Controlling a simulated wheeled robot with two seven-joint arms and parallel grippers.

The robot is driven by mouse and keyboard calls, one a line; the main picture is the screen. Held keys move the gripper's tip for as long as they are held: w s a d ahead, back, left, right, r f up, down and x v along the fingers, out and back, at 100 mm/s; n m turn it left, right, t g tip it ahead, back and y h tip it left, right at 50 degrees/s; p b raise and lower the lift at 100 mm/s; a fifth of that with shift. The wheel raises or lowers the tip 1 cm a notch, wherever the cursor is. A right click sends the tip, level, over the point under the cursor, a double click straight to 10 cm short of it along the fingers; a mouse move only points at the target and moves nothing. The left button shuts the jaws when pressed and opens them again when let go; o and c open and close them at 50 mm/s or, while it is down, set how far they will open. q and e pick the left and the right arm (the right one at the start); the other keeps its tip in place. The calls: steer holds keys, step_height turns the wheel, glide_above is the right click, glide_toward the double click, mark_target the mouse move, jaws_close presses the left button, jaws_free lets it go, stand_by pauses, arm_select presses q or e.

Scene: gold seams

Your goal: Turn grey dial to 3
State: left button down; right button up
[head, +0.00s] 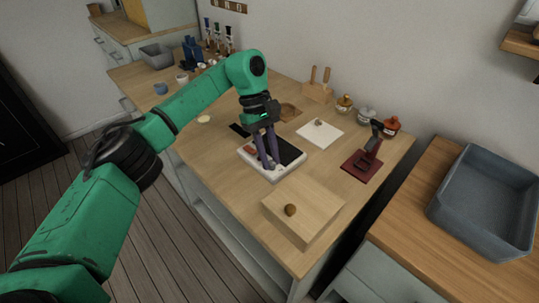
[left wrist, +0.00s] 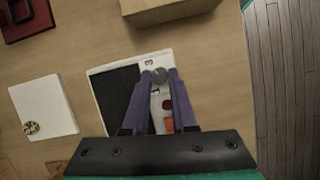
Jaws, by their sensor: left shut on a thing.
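A white panel (head: 277,177) with a dark plate on it lies on the wooden counter. It also shows in the left wrist view (left wrist: 95,73). My left gripper (head: 269,165) comes down onto the panel's strip of controls. In the left wrist view its purple fingers (left wrist: 159,82) are shut on the grey dial (left wrist: 159,75), near one end of the strip. A dark mark that looks like a 3 (left wrist: 148,63) is printed just beside the dial. The fingers partly cover the dial, so its pointer cannot be made out. My right gripper is not in view.
Red (left wrist: 167,104) and orange (left wrist: 169,124) pieces sit along the same strip. A wooden box (head: 303,210) with a brown knob stands near the front. A dark red stand (head: 361,166), a white board (head: 320,134) and several jars are behind and to the right.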

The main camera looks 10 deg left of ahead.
arm_select(q)
steer(key=shift+r, duration=0.1)
steer(key=c, duration=0.7)
jaws_free()
steer(key=p+v, duration=0.4)
steer(key=v, duration=1)
steer(key=shift+r, duration=0.25)
steer(key=shift+w, duration=0.1)
steer(key=shift+f, duration=0.1)
